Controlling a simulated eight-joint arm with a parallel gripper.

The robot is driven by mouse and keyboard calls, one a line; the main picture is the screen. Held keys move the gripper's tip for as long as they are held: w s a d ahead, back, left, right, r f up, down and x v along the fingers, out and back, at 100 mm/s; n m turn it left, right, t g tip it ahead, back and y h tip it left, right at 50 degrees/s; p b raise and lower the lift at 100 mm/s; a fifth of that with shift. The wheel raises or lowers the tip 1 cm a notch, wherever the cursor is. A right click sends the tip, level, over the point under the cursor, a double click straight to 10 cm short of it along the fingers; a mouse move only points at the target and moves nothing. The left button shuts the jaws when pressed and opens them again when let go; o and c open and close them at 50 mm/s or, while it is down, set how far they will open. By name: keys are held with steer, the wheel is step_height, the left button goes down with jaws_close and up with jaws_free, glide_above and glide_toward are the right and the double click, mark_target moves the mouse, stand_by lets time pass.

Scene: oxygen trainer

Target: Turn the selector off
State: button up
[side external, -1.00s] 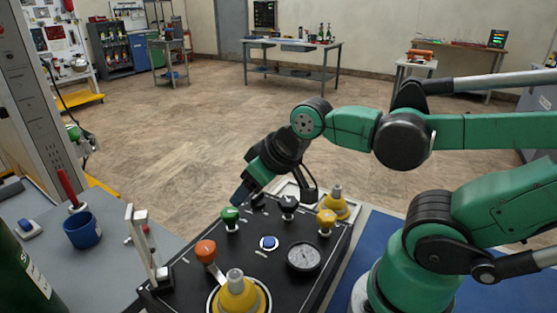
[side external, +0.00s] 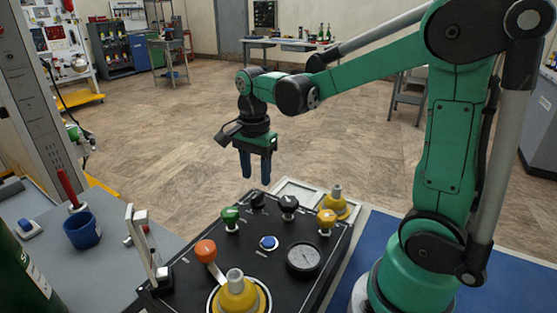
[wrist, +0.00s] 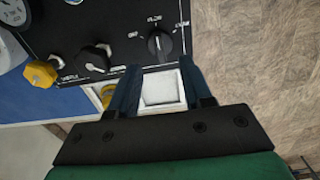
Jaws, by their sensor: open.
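The selector is a black knob (wrist: 160,44) on the black panel, with small labels above it; the left one appears to read OFF. Its grip bar looks roughly upright in the wrist view, toward the middle label. In the side view the selector (side external: 258,200) is at the panel's far edge. My gripper (side external: 256,180) points down with its fingers apart and empty, above that edge.
A second black knob (side external: 289,204), a green knob (side external: 230,216), a yellow knob (side external: 326,220), a blue button (side external: 268,243), a gauge (side external: 303,257) and an orange-topped lever (side external: 206,251) crowd the panel. A yellow fitting (side external: 338,206) stands behind. The air above is clear.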

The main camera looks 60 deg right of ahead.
mark_target(257, 195)
steer(key=shift+f, duration=2.3)
jaws_close()
